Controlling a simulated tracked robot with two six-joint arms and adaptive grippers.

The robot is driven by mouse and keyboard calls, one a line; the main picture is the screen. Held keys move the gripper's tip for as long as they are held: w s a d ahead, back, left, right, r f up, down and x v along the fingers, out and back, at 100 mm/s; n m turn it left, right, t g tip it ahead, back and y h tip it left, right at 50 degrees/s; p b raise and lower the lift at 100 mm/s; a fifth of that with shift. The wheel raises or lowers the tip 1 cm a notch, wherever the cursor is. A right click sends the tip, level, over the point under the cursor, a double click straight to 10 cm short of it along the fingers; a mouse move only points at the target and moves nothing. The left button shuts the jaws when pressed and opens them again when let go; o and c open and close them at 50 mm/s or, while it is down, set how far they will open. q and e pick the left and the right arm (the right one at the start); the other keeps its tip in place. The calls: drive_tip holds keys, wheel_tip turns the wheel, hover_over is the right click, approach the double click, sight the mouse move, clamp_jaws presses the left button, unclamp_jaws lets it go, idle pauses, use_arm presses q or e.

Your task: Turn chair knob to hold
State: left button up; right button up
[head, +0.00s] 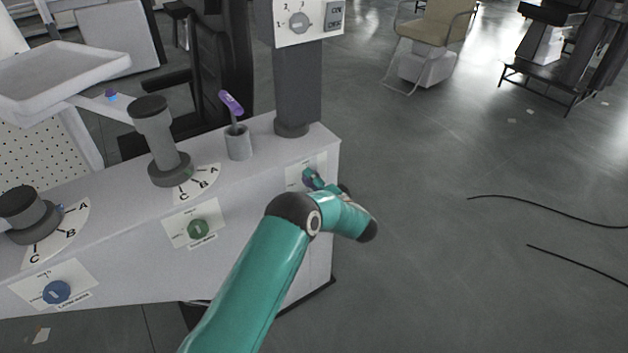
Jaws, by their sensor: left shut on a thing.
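My left gripper (313,180) reaches the right end of the white console (130,222) from my teal arm. It is shut on a small purple knob (307,181) in front of a white label plate (294,174). The gripper hides most of this knob and plate, so its setting and lettering cannot be read. A green knob (197,229) and a blue knob (56,291) sit on similar plates further left on the console front. Their small print is too small to read. My right gripper is not in view.
A post holds a white panel with a numbered dial (299,21). A beige chair (437,25) stands behind. Cables (545,203) lie on the open floor at right.

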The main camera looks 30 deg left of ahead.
use_arm(q)
drive_tip(key=shift+f+m, duration=0.15)
drive_tip(key=shift+m, duration=0.85)
drive_tip(key=o, duration=1.1)
drive_tip(key=shift+w+f, duration=0.1)
drive_tip(key=shift+o, duration=0.2)
drive_tip(key=shift+d, duration=0.15)
drive_tip(key=v, duration=1.2)
